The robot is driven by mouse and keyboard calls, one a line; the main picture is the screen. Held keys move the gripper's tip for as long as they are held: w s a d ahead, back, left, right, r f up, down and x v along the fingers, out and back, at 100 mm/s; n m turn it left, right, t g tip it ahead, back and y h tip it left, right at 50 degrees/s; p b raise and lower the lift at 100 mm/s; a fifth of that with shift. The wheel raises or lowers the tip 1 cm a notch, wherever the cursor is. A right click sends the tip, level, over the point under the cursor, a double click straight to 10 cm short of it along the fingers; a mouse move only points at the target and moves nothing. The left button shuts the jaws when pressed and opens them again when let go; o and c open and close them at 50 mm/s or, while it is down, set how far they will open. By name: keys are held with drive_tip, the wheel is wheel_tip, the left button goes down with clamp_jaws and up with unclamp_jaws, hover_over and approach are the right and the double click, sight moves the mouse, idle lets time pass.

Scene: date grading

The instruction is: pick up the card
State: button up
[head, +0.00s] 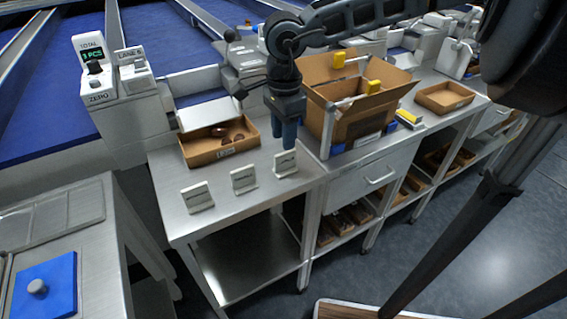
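Three small white cards stand in a row along the front of the steel bench: a left card (197,196), a middle card (244,180) and a right card (286,163). Each bears a dark line of print too small to read. I cannot tell which one is the task's card. My gripper (284,146) points down, with blue-grey fingers, just behind and above the right card in the picture. Whether its fingers touch that card, or are parted, is unclear.
A shallow cardboard box (190,156) with brown dates sits behind the cards. A tall open carton (352,132) stands just right of my gripper. A small empty tray (445,97) lies farther right. Bare steel bench (225,214) surrounds the cards.

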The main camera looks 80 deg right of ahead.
sight(285, 169)
drive_tip(key=shift+s+d+f, duration=0.2)
drive_tip(key=shift+f, duration=0.15)
drive_tip(key=shift+f+p, duration=1.05)
drive_tip(key=shift+f, duration=2.5)
clamp_jaws()
